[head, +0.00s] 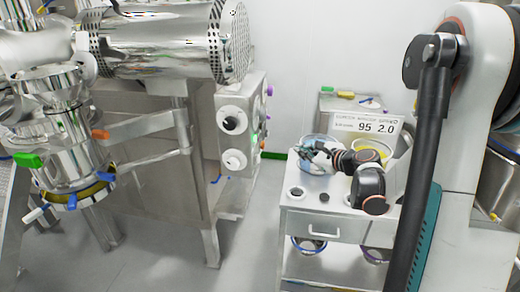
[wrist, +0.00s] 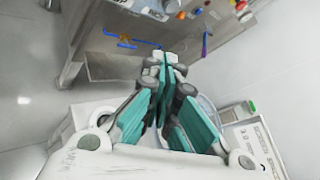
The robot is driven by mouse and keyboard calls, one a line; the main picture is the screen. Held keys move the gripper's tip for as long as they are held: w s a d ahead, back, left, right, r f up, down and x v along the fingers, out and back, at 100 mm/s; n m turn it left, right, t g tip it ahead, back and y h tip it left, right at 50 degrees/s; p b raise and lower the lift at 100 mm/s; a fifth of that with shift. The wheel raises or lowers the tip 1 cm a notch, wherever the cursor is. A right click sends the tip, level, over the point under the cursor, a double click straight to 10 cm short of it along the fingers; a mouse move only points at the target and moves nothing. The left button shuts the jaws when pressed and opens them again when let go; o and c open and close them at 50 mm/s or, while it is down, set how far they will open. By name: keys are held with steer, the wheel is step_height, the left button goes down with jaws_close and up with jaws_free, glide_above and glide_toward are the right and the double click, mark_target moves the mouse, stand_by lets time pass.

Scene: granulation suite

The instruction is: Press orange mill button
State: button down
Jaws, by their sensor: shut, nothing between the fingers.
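The steel mill (head: 165,45) stands at the left in the head view, with a control panel (head: 226,185) on its right end. The panel carries two white round dials and small coloured buttons on its narrow right side, seen edge-on. A small orange spot (wrist: 181,15) shows among the coloured controls at the top of the wrist view; I cannot tell if it is the orange button. My gripper (head: 308,150) is shut and empty, above the cart and right of the panel, apart from it. Its teal fingers (wrist: 166,62) come together in the wrist view.
A blue handle (wrist: 205,43) sticks out beside the mill in the wrist view. Open floor lies between mill and cart.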

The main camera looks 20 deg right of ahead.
mark_target(263, 146)
steer(key=shift+s+d+f+m, duration=0.1)
steer(key=shift+s+m, duration=0.05)
steer(key=shift+m, duration=0.15)
steer(key=w+a, duration=0.5)
steer(key=a, duration=0.2)
steer(key=shift+a, duration=0.15)
stand_by(0.4)
steer(key=shift+a, duration=0.1)
stand_by(1.3)
steer(key=shift+w+a, duration=0.5)
steer(key=shift+a, duration=0.15)
stand_by(0.8)
steer(key=shift+d, duration=0.15)
steer(key=shift+s+d, duration=0.5)
steer(key=shift+d, duration=0.1)
